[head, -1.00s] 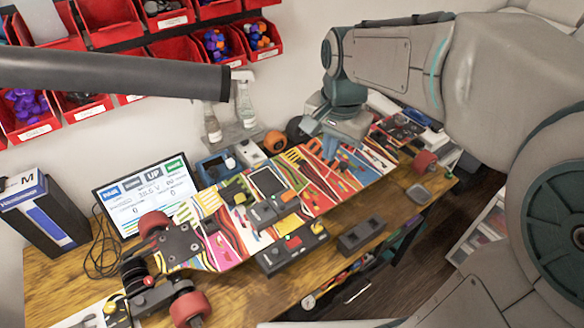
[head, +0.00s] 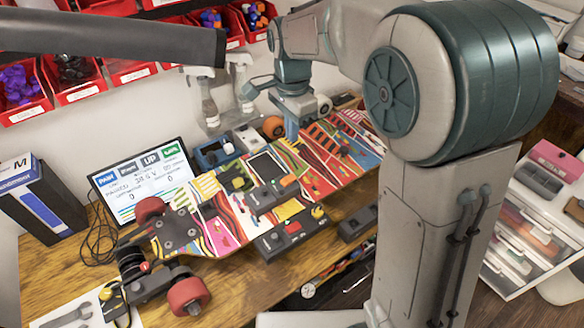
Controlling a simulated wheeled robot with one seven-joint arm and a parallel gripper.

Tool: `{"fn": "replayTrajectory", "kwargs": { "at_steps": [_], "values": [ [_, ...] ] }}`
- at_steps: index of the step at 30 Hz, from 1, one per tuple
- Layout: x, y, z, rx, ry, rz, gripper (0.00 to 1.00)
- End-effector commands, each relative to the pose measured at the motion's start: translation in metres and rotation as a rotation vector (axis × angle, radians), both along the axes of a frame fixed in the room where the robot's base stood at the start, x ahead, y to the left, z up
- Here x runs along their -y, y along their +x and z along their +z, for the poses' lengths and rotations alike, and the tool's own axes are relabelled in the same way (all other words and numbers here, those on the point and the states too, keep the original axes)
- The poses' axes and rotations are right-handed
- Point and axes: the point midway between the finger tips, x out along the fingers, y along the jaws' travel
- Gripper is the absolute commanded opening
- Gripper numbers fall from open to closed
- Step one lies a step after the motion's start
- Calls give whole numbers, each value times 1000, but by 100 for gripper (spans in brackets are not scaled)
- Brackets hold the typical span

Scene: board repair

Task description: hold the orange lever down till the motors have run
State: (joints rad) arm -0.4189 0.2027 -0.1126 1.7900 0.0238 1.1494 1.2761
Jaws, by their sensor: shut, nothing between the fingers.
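The skateboard (head: 222,232) lies upside down along the bench, with a colourful patterned underside and several small modules on it. A small orange part (head: 288,181), which looks like the orange lever, sits on a dark module near the middle of the board. I cannot tell whether it is up or down. My gripper (head: 292,132) points down over the far side of the board, shut and empty. It is behind the orange part and apart from it. The monitor (head: 138,190) behind the board shows coloured buttons and zero readings.
A black box with red and yellow knobs (head: 291,232) stands at the board's front edge, with another dark box (head: 357,222) to its right. Spray bottles (head: 207,105) stand by the wall under red bins (head: 75,78). A wrench (head: 68,317) lies front left.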

Motion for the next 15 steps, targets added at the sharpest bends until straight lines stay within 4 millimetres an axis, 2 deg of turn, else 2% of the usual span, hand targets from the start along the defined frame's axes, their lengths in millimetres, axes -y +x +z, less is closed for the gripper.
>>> {"fn": "replayTrajectory", "kwargs": {
  "at_steps": [15],
  "values": [
    [0,-1,-102,-5,-1,0,0]
  ]
}}
